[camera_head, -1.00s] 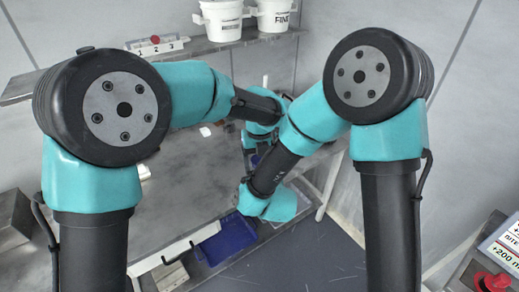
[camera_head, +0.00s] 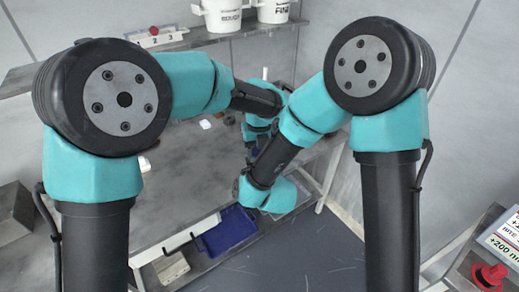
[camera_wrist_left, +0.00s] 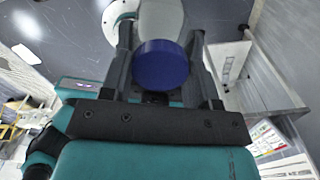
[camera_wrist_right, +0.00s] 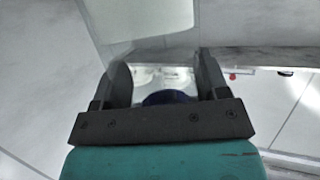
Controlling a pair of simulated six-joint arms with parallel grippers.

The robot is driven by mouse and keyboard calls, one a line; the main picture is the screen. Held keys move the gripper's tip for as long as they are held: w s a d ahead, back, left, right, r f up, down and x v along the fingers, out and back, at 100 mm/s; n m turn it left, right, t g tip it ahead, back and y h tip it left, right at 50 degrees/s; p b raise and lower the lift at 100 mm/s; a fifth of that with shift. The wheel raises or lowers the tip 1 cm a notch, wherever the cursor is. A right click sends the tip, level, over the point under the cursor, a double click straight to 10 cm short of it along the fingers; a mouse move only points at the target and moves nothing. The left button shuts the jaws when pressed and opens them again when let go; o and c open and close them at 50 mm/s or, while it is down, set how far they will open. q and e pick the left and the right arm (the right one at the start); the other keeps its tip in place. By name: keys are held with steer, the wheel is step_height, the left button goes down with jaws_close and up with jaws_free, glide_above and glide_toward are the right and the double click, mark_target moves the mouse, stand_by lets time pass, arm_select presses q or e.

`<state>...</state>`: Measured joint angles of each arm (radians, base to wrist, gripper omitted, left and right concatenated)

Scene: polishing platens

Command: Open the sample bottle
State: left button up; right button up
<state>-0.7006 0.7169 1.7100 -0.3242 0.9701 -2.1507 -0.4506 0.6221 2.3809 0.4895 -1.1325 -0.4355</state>
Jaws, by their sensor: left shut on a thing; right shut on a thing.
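In the left wrist view a round blue cap (camera_wrist_left: 160,65) sits between the fingers of my left gripper (camera_wrist_left: 161,38). The pale grey body of the sample bottle (camera_wrist_left: 161,18) shows just beyond it, between the fingertips, and the gripper is shut on it. In the right wrist view the fingers of my right gripper (camera_wrist_right: 161,72) stand either side of a dark blue round piece (camera_wrist_right: 166,97), which looks like the cap. Its lower part is hidden behind the gripper's palm.
A blue bin (camera_head: 228,230) stands low beyond the bench's front edge. White buckets (camera_head: 222,15) and a numbered rack (camera_head: 157,37) stand on the back shelf (camera_head: 195,40). A small white piece (camera_head: 205,124) lies on the grey bench (camera_head: 185,170). A red knob (camera_head: 489,275) is at lower right.

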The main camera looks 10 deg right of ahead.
arm_select(q)
steer(key=n, duration=0.3)
steer(key=o, duration=1)
steer(key=shift+r, duration=0.15)
steer(key=shift+r, duration=2.15)
steer(key=shift+c, duration=0.3)
